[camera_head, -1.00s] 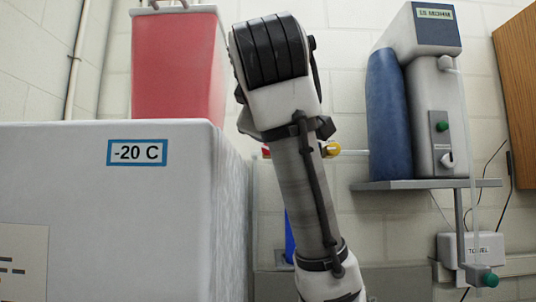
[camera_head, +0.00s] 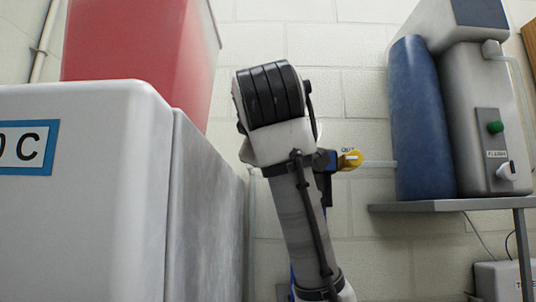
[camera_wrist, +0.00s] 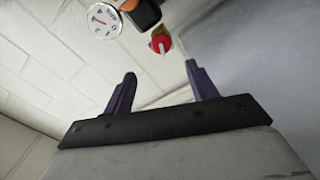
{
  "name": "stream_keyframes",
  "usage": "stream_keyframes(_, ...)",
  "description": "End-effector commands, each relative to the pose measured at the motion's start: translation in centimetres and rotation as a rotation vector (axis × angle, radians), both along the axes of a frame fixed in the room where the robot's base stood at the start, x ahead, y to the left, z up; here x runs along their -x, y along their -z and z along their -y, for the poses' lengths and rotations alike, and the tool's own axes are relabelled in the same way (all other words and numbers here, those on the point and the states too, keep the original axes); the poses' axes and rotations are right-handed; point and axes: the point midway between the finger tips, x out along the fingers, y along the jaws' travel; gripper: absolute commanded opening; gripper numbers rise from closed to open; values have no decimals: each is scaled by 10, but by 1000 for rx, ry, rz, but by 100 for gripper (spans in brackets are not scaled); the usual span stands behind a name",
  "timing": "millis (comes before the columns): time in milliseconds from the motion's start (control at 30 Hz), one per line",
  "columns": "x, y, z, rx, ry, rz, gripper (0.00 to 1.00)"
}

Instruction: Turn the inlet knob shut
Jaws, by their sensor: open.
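In the wrist view a red knob (camera_wrist: 160,42) sits on a fitting at the wall, ahead of my gripper (camera_wrist: 160,71) and roughly in line with the gap between its fingers. The fingers are apart with nothing between them, and the knob lies beyond their tips. No label on the red knob can be read. My arm hides the red knob there, and my fingers cannot be made out.
A blue cylinder (camera_head: 420,120) and a grey unit (camera_head: 475,95) stand on a shelf (camera_head: 450,206) at right. A white freezer (camera_head: 75,190) with a red container (camera_head: 140,55) on top fills the left.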

Motion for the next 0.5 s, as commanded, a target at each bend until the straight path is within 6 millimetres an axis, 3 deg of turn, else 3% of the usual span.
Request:
stream_keyframes(300, -70, -3, 0, -1, 0, -8, 57)
stream_keyframes(500, -100, -2, 0, 0, 0, -5, 57)
